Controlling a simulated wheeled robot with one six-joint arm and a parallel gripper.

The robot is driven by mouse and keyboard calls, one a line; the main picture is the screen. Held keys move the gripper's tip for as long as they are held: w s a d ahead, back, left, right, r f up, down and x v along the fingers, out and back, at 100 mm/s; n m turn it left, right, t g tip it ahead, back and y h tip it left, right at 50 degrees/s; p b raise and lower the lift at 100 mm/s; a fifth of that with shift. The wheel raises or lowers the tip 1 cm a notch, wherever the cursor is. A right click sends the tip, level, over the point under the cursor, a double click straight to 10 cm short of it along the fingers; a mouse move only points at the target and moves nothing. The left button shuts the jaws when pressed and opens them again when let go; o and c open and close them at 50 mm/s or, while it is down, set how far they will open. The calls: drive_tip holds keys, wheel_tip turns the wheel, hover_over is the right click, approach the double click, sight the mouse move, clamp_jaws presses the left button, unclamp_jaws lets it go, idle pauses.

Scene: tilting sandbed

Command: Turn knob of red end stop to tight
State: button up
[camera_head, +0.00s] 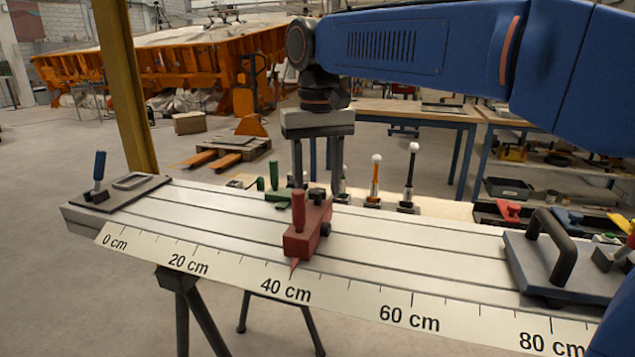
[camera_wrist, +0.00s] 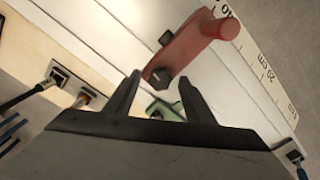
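The red end stop (camera_head: 303,235) sits on the grooved rail plate (camera_head: 400,245), its pointer near the 40 cm mark. It has a red upright handle and dark knobs, one on top (camera_head: 317,194) and one on its right side (camera_head: 325,230). My gripper (camera_head: 317,188) is open above the rear of the end stop, fingers pointing down. In the wrist view, a dark knob (camera_wrist: 160,76) on the red end stop (camera_wrist: 190,45) shows between the spread fingertips (camera_wrist: 159,76). I cannot tell whether the fingers touch it.
A plate with a black handle (camera_head: 548,245) lies at the right end, and a dark plate with a blue-handled part (camera_head: 98,178) at the left. White-tipped rods (camera_head: 411,175) stand behind the rail.

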sight(317, 190)
wheel_tip(317, 190, up, 17)
drive_tip(key=shift+r, duration=0.2)
idle(0.6)
